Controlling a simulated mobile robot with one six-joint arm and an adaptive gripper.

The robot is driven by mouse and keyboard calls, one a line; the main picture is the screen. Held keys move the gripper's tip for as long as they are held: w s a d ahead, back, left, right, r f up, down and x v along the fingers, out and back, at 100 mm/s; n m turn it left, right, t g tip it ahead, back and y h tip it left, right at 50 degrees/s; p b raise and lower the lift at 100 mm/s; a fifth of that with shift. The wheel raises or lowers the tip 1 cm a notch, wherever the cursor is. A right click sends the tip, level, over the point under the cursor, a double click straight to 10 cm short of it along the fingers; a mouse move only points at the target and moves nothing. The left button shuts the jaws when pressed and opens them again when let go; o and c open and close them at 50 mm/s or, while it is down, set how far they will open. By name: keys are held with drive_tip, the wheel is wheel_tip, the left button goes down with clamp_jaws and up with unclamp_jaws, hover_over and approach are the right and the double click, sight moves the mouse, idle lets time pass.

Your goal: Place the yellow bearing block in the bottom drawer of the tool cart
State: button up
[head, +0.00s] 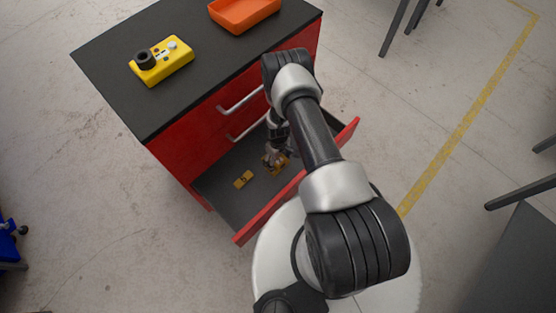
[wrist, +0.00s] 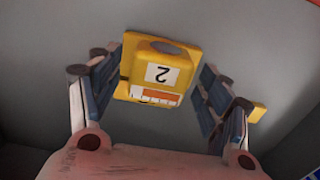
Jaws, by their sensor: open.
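The tool cart (head: 172,150) is red with a dark top, and its bottom drawer (head: 226,205) is pulled out. My gripper (head: 272,158) reaches down into this drawer. In the wrist view a yellow block (wrist: 150,90) with a white label reading 2 lies between the open fingers, with a visible gap at the right finger. In the head view this block (head: 282,165) is partly hidden by my gripper. A second small yellow block (head: 243,180) lies on the drawer floor to the left; I cannot tell which one is the bearing block.
A yellow device (head: 165,64) with a black knob and an orange tray (head: 243,14) stand on the cart top. Two upper drawers with metal handles look shut. Another yellow piece (wrist: 257,112) shows behind the right finger. Much of the drawer's left floor is clear.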

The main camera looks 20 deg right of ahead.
sight(278, 159)
wheel_tip(278, 159, up, 10)
drive_tip(key=p, duration=0.3)
drive_tip(key=shift+r, duration=0.1)
idle(0.3)
